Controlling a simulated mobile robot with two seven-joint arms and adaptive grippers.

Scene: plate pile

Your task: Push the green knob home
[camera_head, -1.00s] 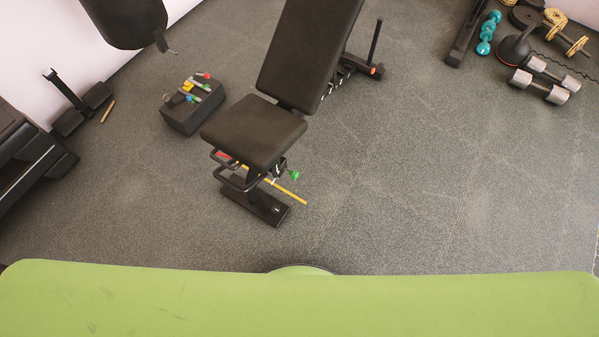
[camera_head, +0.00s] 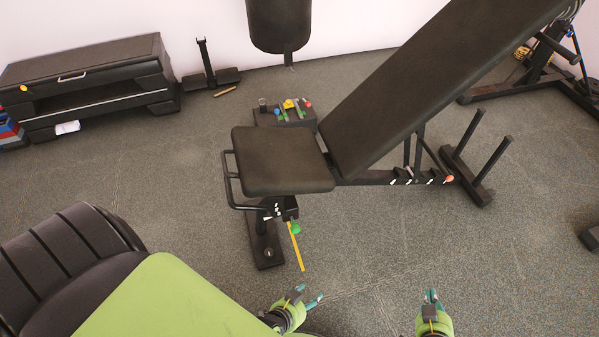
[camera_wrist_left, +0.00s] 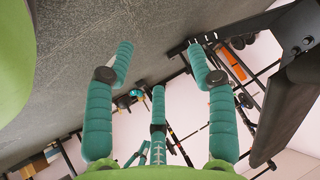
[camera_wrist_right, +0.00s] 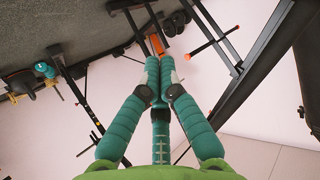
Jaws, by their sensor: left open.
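The green knob (camera_head: 295,228) is on the side of the black bench's post, under the front of the seat (camera_head: 280,160). It is small here, and I cannot tell how far it sticks out. A yellow strip (camera_head: 297,252) hangs down beside it. My left gripper (camera_head: 308,296) is below and apart from the knob in the head view. Its teal fingers are spread and empty in the left wrist view (camera_wrist_left: 160,65). My right gripper (camera_head: 432,296) is farther right, away from the knob. Its fingers are together with nothing visible between them in the right wrist view (camera_wrist_right: 160,70). Neither wrist view shows the knob.
The bench's tilted backrest (camera_head: 420,85) and rear foot (camera_head: 470,175) stand to the right. A black block (camera_head: 262,116) with small coloured knobs is behind the seat. A black storage unit (camera_head: 90,75) is at the left.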

